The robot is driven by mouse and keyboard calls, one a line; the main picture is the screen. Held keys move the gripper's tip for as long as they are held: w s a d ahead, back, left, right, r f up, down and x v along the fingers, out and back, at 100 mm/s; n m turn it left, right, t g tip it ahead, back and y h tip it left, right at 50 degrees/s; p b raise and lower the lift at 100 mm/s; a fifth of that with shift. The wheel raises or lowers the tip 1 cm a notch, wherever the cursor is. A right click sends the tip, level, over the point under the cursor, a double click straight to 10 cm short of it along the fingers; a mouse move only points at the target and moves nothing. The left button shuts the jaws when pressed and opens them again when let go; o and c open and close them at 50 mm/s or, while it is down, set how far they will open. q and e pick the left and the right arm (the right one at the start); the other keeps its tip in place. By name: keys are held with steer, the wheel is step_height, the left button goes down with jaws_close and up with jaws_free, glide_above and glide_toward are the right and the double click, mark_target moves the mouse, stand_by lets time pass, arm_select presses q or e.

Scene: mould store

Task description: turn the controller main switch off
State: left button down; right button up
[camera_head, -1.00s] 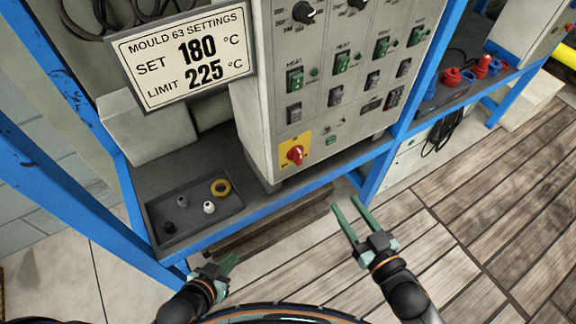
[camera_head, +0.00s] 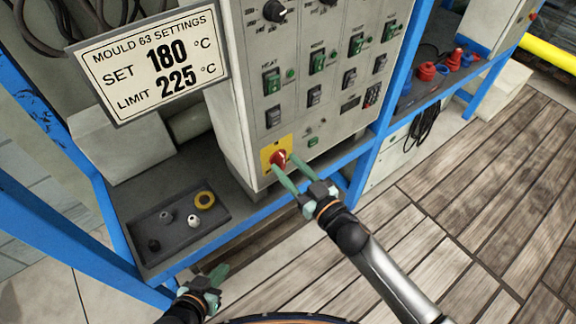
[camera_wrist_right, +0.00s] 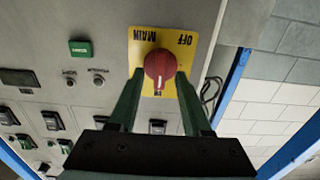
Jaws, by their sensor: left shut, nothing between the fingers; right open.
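The controller main switch is a red rotary knob (camera_head: 278,157) on a yellow plate (camera_head: 266,152), low on the grey controller cabinet. In the right wrist view the knob (camera_wrist_right: 160,62) is large and its white mark points down in the picture; the plate's words "MAIN" and "OFF" appear upside down. My right gripper (camera_head: 285,164) is open, with its green fingertips on either side of the knob; it also shows in the right wrist view (camera_wrist_right: 159,76). I cannot tell whether the fingers touch the knob. My left gripper (camera_head: 220,273) is shut and empty, low and away from the cabinet.
A dark tray (camera_head: 180,228) with small parts and a yellow ring sits on the shelf left of the switch. Above it hangs a settings sign (camera_head: 150,65). Blue frame posts (camera_head: 386,95) flank the cabinet. Rows of green and dark switches lie above the knob.

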steer(key=shift+w+a, duration=0.15)
steer(key=shift+w, duration=0.05)
jaws_close()
stand_by(0.3)
